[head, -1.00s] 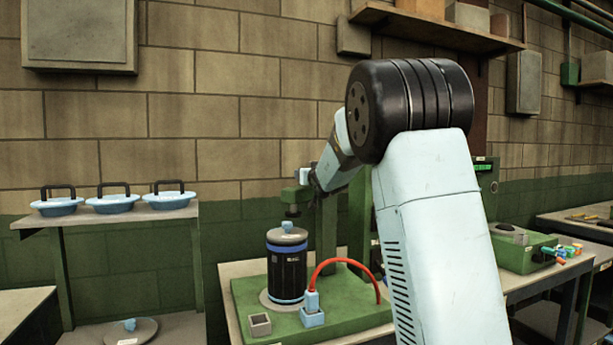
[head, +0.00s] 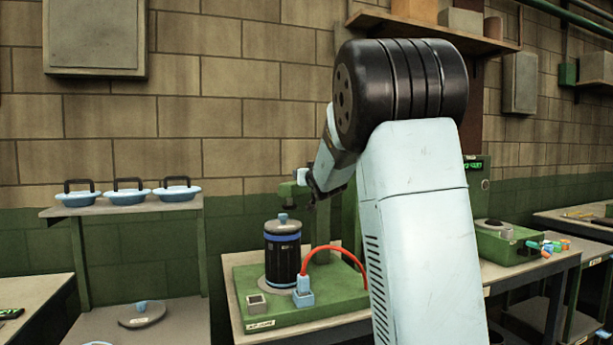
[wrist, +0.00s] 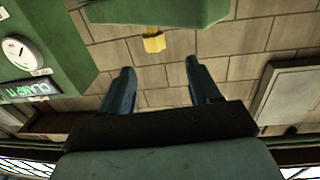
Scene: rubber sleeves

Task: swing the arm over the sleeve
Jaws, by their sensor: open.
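No object is labelled as the sleeve. A black cylinder with blue bands (head: 283,258) and a knobbed grey lid stands upright on a green base plate (head: 340,300); I cannot tell whether it is the sleeve. My gripper (head: 314,196) is small and dark in the head view, above and right of the cylinder's lid, with a gap between. In the wrist view my gripper (wrist: 163,82) has its two blue-grey fingers wide apart, with only brick wall between them. The cylinder is not seen in the wrist view.
A red curved hose (head: 330,247) rises beside the cylinder. Blue lidded pans (head: 127,196) sit on a left shelf. Several small coloured cylinders (head: 552,246) lie at the right by a green box (head: 510,246). A green housing with a dial (wrist: 50,45) is close in the wrist view.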

